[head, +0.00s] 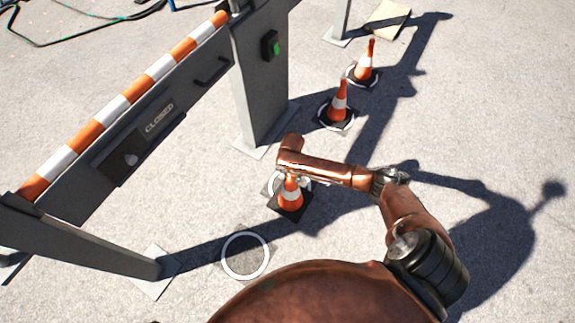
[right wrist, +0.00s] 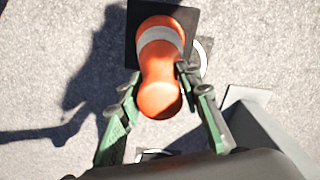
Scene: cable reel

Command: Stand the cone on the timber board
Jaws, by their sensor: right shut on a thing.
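My right gripper (head: 289,174) is shut on the top part of the nearest orange and white cone (head: 290,195). This cone is upright, with a square black base. In the right wrist view the two green fingers (right wrist: 159,82) are on either side of the cone (right wrist: 158,65). I cannot tell whether its base touches the ground. A pale tan board (head: 387,19), seemingly the timber board, lies flat on the ground at the top right, well away from the gripper. My left gripper is out of view.
Two more cones (head: 340,103) (head: 365,62) stand in white rings between the held cone and the board. An empty white ring (head: 245,255) lies at the front. A striped barrier (head: 130,105) with a grey post (head: 262,80) stands on the left. The ground at right is clear.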

